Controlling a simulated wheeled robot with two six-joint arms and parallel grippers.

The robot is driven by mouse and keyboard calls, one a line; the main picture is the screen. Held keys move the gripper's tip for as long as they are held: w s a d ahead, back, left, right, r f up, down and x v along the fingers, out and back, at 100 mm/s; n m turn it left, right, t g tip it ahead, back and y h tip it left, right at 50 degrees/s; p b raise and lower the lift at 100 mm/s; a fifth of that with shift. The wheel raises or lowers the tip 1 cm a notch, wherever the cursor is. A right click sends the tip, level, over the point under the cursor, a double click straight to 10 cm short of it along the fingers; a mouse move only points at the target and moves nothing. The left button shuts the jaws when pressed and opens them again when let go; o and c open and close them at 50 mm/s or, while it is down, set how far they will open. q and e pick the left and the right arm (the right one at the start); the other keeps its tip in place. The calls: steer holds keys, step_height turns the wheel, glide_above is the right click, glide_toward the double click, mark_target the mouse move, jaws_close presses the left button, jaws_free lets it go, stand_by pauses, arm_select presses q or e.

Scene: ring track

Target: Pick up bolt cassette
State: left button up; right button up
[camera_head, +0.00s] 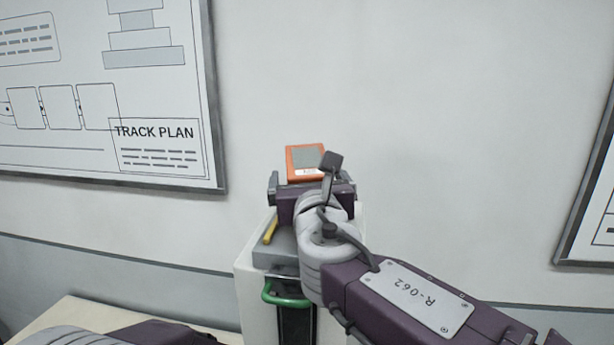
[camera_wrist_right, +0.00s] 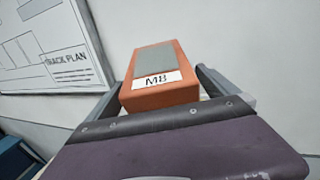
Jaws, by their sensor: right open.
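The bolt cassette (camera_head: 305,160) is an orange box with a grey top panel and a white label. In the right wrist view the cassette (camera_wrist_right: 161,80) shows its label, which seems to read M8. My right gripper (camera_head: 308,183) is open over the grey-topped white stand. In the right wrist view one finger shows to the left of the cassette and one to its right, with the cassette between them. I cannot tell whether either touches it. The cassette's underside is hidden. My left gripper is out of view.
The white stand (camera_head: 252,290) has a grey top (camera_head: 272,252), a yellow strip (camera_head: 270,231) and a green handle (camera_head: 286,297) at its front. A wall is close behind, with a track plan board (camera_head: 160,150) at left and another framed board (camera_head: 590,215) at right.

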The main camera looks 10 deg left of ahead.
steer(key=x, duration=0.2)
steer(key=shift+w+d, duration=0.1)
steer(key=shift+w, duration=0.2)
steer(key=shift+s, duration=0.15)
steer(key=shift+s+r, duration=0.1)
steer(key=shift+s, duration=0.05)
steer(key=shift+c, duration=0.9)
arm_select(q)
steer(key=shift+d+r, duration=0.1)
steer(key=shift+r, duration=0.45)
arm_select(e)
steer(key=c, duration=1.5)
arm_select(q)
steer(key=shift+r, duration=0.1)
arm_select(e)
steer(key=shift+o, duration=0.2)
steer(key=shift+r, duration=0.1)
